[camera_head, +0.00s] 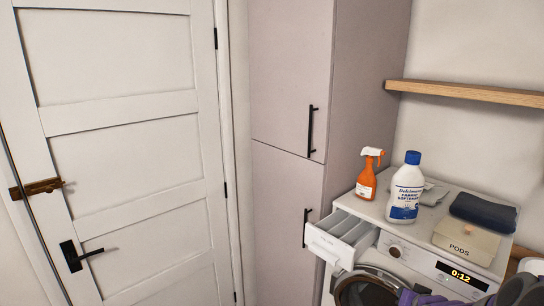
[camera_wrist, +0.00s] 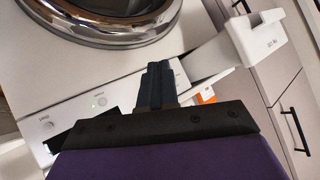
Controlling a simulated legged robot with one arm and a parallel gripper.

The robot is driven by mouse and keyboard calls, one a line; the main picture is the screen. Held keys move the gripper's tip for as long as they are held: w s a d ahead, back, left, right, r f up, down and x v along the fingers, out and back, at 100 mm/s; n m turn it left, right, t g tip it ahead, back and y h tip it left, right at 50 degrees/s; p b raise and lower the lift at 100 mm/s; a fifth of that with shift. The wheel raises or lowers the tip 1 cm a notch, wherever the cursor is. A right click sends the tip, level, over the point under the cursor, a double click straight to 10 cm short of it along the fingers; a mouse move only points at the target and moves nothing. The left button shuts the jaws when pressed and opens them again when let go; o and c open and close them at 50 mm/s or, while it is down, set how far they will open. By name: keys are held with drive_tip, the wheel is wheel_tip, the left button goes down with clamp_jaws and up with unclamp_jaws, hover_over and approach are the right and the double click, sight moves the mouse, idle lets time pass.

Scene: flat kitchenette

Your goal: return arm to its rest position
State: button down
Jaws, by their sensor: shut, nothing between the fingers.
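My gripper (camera_wrist: 157,72) shows in the wrist view with its dark fingers together and nothing between them. Behind the fingers are the washing machine's front panel (camera_wrist: 112,98) and its pulled-out detergent drawer (camera_wrist: 255,42). The fingertips appear close to the panel; I cannot tell whether they touch it. In the head view, purple and dark parts of my arm show at the bottom right, in front of the washing machine (camera_head: 405,252). The rest of the arm is out of frame.
The detergent drawer (camera_head: 330,243) sticks out from the machine. On top are an orange spray bottle (camera_head: 366,183), a white softener bottle (camera_head: 405,190), a pods box (camera_head: 466,238) and a dark folded cloth (camera_head: 483,212). A tall cabinet (camera_head: 290,80) and a closed door (camera_head: 120,90) stand left.

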drive_tip(key=s+a+r+n+g, duration=0.1)
drive_tip(key=s+a+r+g, duration=0.2)
drive_tip(key=s+a, duration=0.5)
drive_tip(key=s+a+r+n+g, duration=0.2)
drive_tip(key=s+a+g, duration=0.3)
drive_tip(key=s, duration=1.3)
drive_tip(key=s+a+r+n+g, duration=0.2)
drive_tip(key=s+a+r+g, duration=0.2)
drive_tip(key=s+a, duration=0.8)
drive_tip(key=shift+s+a+r+g+y, duration=0.2)
drive_tip(key=shift+s+r+g+y, duration=0.25)
drive_tip(key=shift+s, duration=0.4)
drive_tip(key=c, duration=1.8)
unclamp_jaws()
drive_tip(key=shift+f, duration=0.1)
